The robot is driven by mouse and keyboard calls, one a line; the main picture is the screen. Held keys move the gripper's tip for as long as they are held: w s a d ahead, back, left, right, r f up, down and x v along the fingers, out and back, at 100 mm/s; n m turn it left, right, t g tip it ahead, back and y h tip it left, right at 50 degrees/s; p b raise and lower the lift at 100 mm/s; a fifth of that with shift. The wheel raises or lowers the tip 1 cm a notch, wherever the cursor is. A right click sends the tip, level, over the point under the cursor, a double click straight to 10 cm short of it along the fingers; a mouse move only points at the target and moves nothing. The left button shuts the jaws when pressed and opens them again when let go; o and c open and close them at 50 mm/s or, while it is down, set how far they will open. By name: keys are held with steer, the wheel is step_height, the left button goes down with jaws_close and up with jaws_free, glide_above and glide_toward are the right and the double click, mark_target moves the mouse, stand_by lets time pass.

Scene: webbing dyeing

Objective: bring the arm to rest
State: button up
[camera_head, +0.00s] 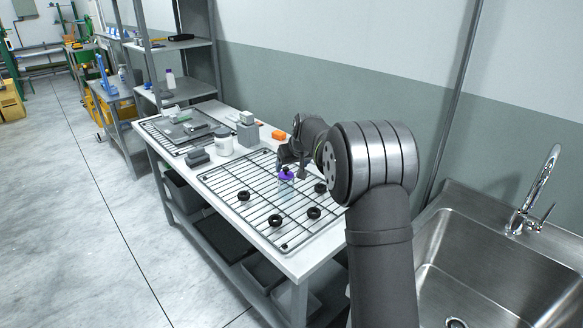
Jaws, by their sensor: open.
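My gripper (291,163) is partly in view at the end of my dark grey arm. It is above the right-hand wire rack (228,176) on the white-topped table. It is open, just above or beside a small purple thing (286,174) on the rack. Whether the fingers touch the purple thing is too small to tell. My forearm hides part of the rack's right side.
Several black rings (275,220) lie on the rack. A steel sink (500,265) with a tap (540,190) is at the right. Shelving (180,45) stands behind; open floor lies left.

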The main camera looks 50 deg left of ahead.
mark_target(286, 174)
steer(key=x, duration=1.2)
steer(key=shift+f, duration=0.2)
step_height(286, 174, up, 2)
steer(key=shift+r, duration=0.55)
steer(key=shift+f, duration=0.1)
